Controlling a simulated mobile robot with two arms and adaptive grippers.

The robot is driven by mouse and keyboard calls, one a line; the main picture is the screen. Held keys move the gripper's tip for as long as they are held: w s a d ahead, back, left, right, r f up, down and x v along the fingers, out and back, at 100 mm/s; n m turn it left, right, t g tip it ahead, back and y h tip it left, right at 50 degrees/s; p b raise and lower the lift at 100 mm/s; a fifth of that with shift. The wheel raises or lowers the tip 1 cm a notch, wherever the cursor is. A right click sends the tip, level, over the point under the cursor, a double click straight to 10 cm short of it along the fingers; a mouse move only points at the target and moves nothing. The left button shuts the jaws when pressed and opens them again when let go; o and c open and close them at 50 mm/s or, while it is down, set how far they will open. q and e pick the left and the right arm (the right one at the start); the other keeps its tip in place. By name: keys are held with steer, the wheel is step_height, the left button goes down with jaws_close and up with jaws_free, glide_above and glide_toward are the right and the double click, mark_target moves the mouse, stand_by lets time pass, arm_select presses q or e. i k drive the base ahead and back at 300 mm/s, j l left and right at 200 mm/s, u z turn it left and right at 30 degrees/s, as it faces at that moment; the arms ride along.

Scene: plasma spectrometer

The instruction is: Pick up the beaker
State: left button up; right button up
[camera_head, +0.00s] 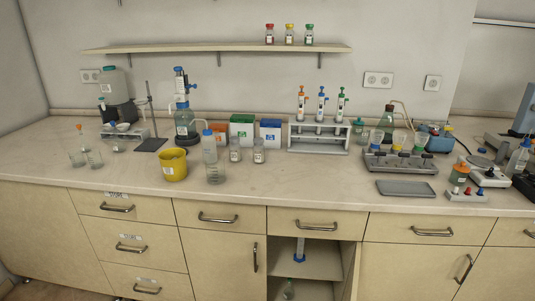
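Two small clear glass vessels that look like beakers stand near the left end of the bench; one glass vessel (76,158) is on the left and the other glass vessel (95,159) is just right of it. Thin sticks or droppers seem to stand in or behind them. I cannot tell which one the task means by the beaker. Neither of my grippers shows in the head view, and nothing is seen touching the glassware.
A yellow container (173,166) and a clear wash bottle (213,163) stand near the front edge of the bench (300,194). A pipette rack (319,139) and a grey tray (406,188) are farther right. A cabinet (322,262) below stands open.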

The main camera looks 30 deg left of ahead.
mark_target(214, 163)
steer(key=k+u, duration=0.1)
steer(key=u, duration=1.3)
